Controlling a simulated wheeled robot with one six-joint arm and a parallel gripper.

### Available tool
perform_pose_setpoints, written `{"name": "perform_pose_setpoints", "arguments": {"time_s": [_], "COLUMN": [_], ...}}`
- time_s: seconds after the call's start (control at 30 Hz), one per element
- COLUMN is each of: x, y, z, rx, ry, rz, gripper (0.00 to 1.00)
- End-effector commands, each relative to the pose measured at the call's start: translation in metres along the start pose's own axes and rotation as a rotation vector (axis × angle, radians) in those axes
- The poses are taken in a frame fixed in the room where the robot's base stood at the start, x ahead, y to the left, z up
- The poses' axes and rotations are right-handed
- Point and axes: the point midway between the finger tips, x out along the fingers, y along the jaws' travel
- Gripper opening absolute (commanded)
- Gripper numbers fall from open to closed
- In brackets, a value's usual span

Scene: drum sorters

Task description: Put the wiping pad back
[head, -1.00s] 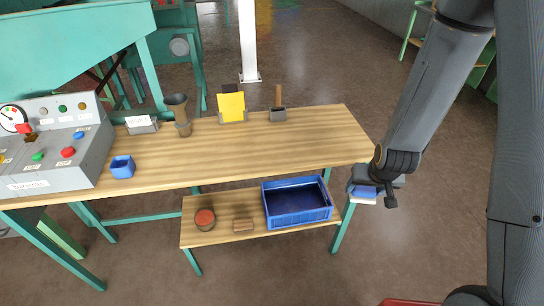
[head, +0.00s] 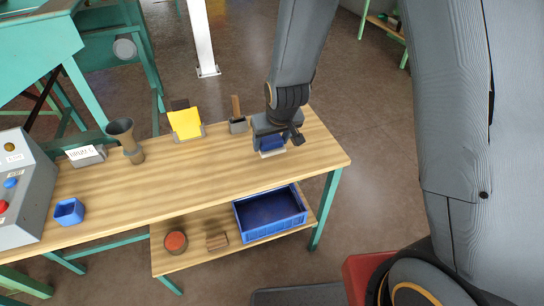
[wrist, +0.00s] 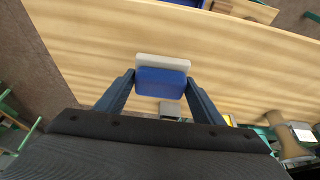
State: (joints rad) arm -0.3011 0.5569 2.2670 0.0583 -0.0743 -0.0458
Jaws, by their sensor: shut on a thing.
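The wiping pad (head: 272,153) has a blue top part and a whitish sole. My gripper (head: 280,138) is shut on it over the right part of the workbench top (head: 200,176). In the wrist view, the pad (wrist: 160,84) sits between the two fingers of my gripper (wrist: 160,80), with its pale edge showing beyond the blue part. The wood fills the view behind it. I cannot tell whether the pad touches the bench top or hangs just above it.
A brush in a grey holder (head: 238,125), a yellow card in a stand (head: 185,124), a horn-shaped piece (head: 122,138) and a label holder (head: 86,156) line the back edge. A blue cup (head: 69,211) stands left. The lower shelf carries a blue crate (head: 272,230). The bench's middle is clear.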

Motion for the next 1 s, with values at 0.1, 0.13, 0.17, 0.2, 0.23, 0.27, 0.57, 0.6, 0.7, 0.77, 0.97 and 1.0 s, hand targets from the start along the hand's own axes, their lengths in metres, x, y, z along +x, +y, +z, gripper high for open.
{"name": "perform_pose_setpoints", "arguments": {"time_s": [0.1, 0.13, 0.17, 0.2, 0.23, 0.27, 0.57, 0.6, 0.7, 0.77, 0.97, 1.0], "x": [0.017, 0.02, 0.024, 0.027, 0.029, 0.031, 0.053, 0.057, 0.065, 0.068, 0.069, 0.069], "y": [0.005, 0.005, 0.006, 0.006, 0.006, 0.007, 0.005, 0.005, 0.004, 0.004, 0.004, 0.004], "z": [0.009, 0.01, 0.011, 0.012, 0.013, 0.013, 0.023, 0.025, 0.028, 0.029, 0.028, 0.028], "rx": [0.008, 0.009, 0.009, 0.01, 0.01, 0.011, 0.009, 0.008, 0.007, 0.007, 0.007, 0.007], "ry": [-0.005, -0.005, -0.004, -0.003, -0.003, -0.003, -0.004, -0.004, -0.002, -0.001, 0.0, 0.0], "rz": [0.004, 0.004, 0.004, 0.005, 0.005, 0.005, 0.004, 0.004, 0.003, 0.003, 0.003, 0.003], "gripper": [0.38, 0.38, 0.38, 0.38, 0.38, 0.38, 0.38, 0.38, 0.38, 0.38, 0.38, 0.38]}}
